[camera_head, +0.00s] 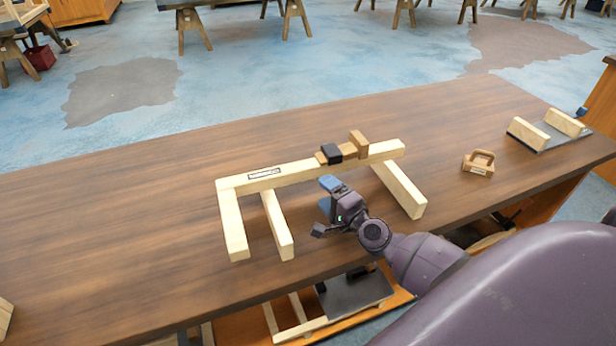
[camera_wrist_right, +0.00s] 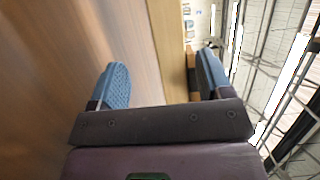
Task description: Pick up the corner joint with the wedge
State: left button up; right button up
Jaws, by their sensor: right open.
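A pale wooden frame (camera_head: 290,172) with several legs lies on the table. A brown wooden piece (camera_head: 357,143) with a black block (camera_head: 332,153) sits across its long beam; I cannot tell whether this is the corner joint with the wedge. My right gripper (camera_head: 328,196) is open beside the beam, on its near side, close to the black block. In the right wrist view, a pale wooden beam (camera_wrist_right: 170,40) shows between the blue fingertips (camera_wrist_right: 158,65); I cannot tell whether they touch it. My left gripper is not in view.
A small wooden block with a handle (camera_head: 479,162) stands right of the frame on the brown table (camera_head: 120,220). A dark tray with two pale wood blocks (camera_head: 541,134) lies at the far right. The table's left side is mostly clear.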

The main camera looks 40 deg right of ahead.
aim_at(309, 175)
jog(key=shift+w+r, duration=0.1)
jog(key=shift+w, duration=0.35)
jog(key=w, duration=0.3)
jog(key=shift+a, duration=0.15)
jog(key=shift+w, duration=0.3)
jog(key=shift+w+r, duration=0.1)
jog(key=shift+w, duration=0.3)
jog(key=w, duration=0.3)
jog(key=shift+w+r, duration=0.1)
jog(key=shift+r, duration=0.25)
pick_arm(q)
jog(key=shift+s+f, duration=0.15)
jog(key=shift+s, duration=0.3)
pick_arm(e)
jog(key=shift+w+f, duration=0.1)
jog(key=shift+w, duration=0.7)
jog(key=c, duration=0.8)
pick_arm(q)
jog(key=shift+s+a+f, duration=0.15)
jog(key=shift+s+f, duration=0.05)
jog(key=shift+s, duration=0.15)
pick_arm(e)
grip_shut()
